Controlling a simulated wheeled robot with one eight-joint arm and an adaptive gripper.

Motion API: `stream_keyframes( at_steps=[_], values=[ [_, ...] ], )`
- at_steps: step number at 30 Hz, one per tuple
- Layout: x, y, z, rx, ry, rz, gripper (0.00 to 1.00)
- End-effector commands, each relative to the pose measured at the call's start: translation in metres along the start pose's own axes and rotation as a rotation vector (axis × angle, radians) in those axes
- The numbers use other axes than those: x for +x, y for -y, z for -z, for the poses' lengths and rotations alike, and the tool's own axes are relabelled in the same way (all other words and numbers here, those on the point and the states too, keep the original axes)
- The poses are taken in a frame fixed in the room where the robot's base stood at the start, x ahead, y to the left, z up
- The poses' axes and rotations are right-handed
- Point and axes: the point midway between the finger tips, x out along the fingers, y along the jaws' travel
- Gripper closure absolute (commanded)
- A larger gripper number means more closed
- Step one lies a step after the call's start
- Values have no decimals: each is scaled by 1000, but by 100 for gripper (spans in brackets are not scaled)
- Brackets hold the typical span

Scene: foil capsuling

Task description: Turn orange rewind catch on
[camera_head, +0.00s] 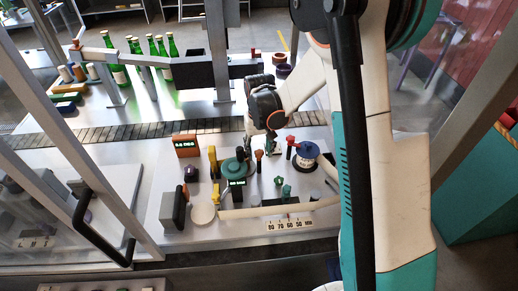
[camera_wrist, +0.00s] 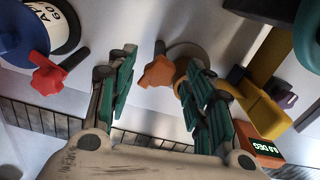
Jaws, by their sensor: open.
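The orange rewind catch (camera_wrist: 160,72) has a lobed knob and shows between my fingertips in the wrist view, closer to the right finger. In the head view it is a small orange knob (camera_head: 258,155) on a dark stem, just left of my fingers. My gripper (camera_head: 272,144) is open above the panel, with its green-padded fingers apart. They also show in the wrist view (camera_wrist: 160,62). The right finger overlaps the edge of the orange part; I cannot tell whether it touches.
A red knob (camera_head: 290,141) and a blue-topped spool (camera_head: 306,150) stand right of my gripper. Left are a green disc (camera_head: 234,168), a yellow part (camera_head: 213,160) and an orange display box (camera_head: 186,147). A conveyor (camera_head: 120,132) runs behind. Green bottles (camera_head: 173,48) stand beyond.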

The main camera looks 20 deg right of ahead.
Motion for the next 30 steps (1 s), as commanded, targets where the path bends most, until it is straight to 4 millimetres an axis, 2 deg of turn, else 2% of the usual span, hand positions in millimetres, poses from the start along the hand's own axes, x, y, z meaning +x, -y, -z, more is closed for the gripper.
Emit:
stream_keyframes(
  at_steps=[4, 9, 10, 20, 30],
  values=[
    [0, 0, 0, 0, 0, 0, 55],
    [0, 0, 0, 0, 0, 0, 94],
    [0, 0, 0, 0, 0, 0, 97],
    [0, 0, 0, -23, 0, 0, 97],
    [2, 0, 0, -217, 0, 0, 97]
  ],
)
